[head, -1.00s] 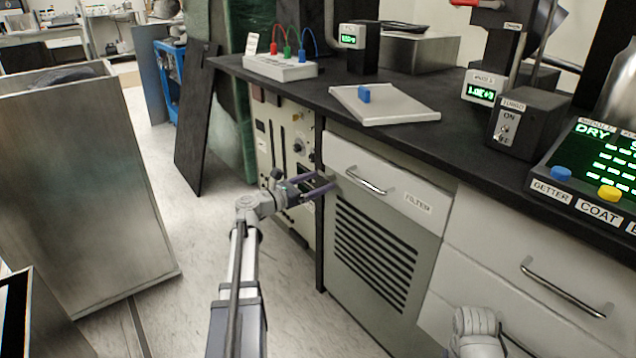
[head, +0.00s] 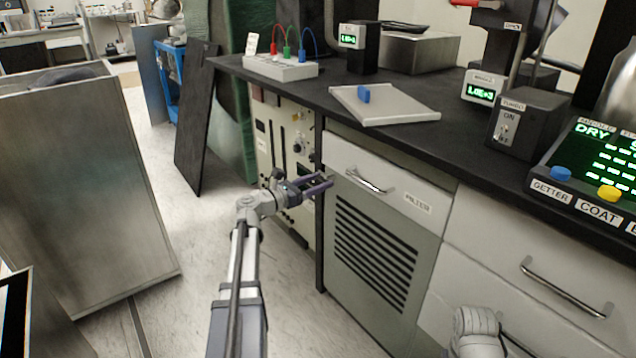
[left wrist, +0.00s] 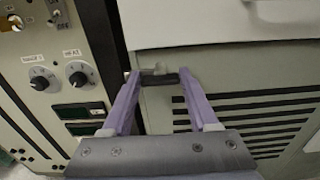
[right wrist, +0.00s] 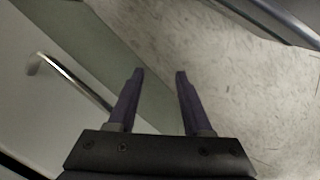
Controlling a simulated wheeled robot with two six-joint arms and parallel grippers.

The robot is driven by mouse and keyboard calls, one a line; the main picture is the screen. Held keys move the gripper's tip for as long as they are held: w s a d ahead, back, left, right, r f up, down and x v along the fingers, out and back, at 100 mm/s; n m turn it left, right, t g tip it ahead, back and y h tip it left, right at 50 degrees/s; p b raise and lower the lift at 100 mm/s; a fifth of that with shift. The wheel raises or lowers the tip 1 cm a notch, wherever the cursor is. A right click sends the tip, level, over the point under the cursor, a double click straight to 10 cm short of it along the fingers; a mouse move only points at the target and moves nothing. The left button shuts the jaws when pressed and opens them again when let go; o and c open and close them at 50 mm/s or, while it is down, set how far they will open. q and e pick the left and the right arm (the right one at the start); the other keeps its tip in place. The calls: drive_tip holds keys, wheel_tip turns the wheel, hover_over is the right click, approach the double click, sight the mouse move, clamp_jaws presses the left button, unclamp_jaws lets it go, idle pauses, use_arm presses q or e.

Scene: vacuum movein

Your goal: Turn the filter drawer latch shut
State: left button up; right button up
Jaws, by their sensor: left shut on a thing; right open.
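The filter drawer (head: 385,192) is a white front with a metal bar handle and a "FILTER" label, above a slotted grey panel. It looks flush with the cabinet. In the left wrist view, the latch (left wrist: 156,78) is a small dark bar with a grey hub, lying about level just below the drawer's left lower edge (left wrist: 190,38). My left gripper (head: 330,181) is at this corner; its purple fingers (left wrist: 158,80) are shut on the latch, one at each end. In the head view the latch is hidden. My right gripper (right wrist: 160,73) is open and empty above the floor.
A rack panel with knobs (left wrist: 58,75) stands close left of the latch. The black benchtop (head: 450,140) overhangs the drawers. Another drawer handle (head: 562,290) is at the right. A metal bin (head: 80,190) stands at the left; the floor between is clear.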

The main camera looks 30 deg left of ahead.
use_arm(q)
drive_tip(key=shift+c, duration=0.5)
drive_tip(key=shift+m, duration=0.3)
drive_tip(key=m, duration=0.3)
drive_tip(key=shift+m, duration=0.3)
drive_tip(key=m, duration=0.5)
drive_tip(key=shift+s+d, duration=0.1)
drive_tip(key=m, duration=0.4)
drive_tip(key=shift+f+m, duration=0.1)
drive_tip(key=shift+m, duration=0.3)
drive_tip(key=shift+d+f+m, duration=0.1)
drive_tip(key=shift+m, duration=2.1)
